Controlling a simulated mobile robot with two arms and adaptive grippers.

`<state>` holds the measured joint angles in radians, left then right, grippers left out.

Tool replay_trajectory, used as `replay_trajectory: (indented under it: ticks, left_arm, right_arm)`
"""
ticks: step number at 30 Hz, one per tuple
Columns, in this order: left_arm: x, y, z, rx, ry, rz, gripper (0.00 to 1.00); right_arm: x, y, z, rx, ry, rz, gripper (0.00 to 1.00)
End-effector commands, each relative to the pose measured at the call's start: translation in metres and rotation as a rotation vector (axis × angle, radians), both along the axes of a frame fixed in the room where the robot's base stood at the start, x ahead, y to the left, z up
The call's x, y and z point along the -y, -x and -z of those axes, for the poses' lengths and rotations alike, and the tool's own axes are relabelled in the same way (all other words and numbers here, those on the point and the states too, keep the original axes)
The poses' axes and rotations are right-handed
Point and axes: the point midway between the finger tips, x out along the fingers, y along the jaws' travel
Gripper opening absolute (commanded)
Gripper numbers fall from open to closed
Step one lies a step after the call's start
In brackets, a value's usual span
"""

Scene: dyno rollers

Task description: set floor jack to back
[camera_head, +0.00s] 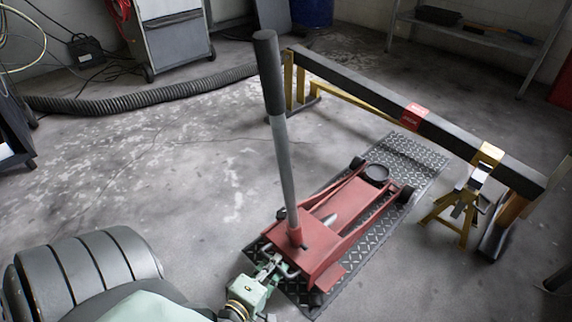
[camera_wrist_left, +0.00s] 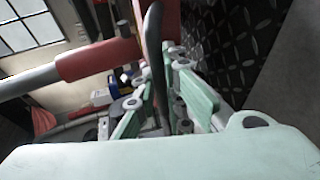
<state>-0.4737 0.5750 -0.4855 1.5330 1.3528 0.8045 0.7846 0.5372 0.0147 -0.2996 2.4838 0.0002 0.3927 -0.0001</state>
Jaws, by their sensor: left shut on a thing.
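The red floor jack (camera_head: 322,238) stands on a diamond-plate mat (camera_head: 412,160), its saucer end pointing away from me. Its long grey handle with a black grip (camera_head: 267,75) rises nearly upright, leaning slightly left. My left gripper (camera_head: 277,270) is at the near left corner of the jack. In the left wrist view, the green fingers of my left gripper (camera_wrist_left: 160,100) are closed around a dark curved bar (camera_wrist_left: 153,45) of the jack. The red handle socket (camera_wrist_left: 98,60) shows beside it. The exact contact is partly hidden. My right gripper is not in view.
A black beam (camera_head: 360,98) on yellow supports crosses beyond the mat, with a yellow jack stand (camera_head: 462,205) near its right end. A ribbed hose (camera_head: 140,103) lies at the back left. A grey cabinet (camera_head: 175,35) stands behind. The floor left of the jack is clear.

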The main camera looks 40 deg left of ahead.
Motion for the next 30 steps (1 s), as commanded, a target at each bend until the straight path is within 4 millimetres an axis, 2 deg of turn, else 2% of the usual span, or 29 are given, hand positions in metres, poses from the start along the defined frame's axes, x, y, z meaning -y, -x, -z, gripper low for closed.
replay_trajectory:
  ticks: [6, 17, 18, 24, 30]
  left_arm:
    - [0.000, 0.014, -0.001, 0.000, -0.003, 0.003, 0.00]
    - [0.000, 0.018, 0.001, -0.002, -0.003, 0.002, 0.00]
    - [0.000, 0.018, 0.001, -0.002, -0.003, 0.002, 0.12]
    - [-0.001, 0.017, 0.000, 0.000, -0.002, 0.001, 0.28]
    - [-0.001, 0.016, 0.000, 0.001, -0.001, 0.000, 0.28]
  right_arm:
    - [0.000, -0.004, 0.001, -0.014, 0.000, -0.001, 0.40]
    - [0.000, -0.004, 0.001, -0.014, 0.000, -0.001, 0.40]
    - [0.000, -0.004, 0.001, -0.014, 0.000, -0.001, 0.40]
    - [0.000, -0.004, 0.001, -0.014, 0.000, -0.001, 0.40]
    - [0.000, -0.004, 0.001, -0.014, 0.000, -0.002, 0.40]
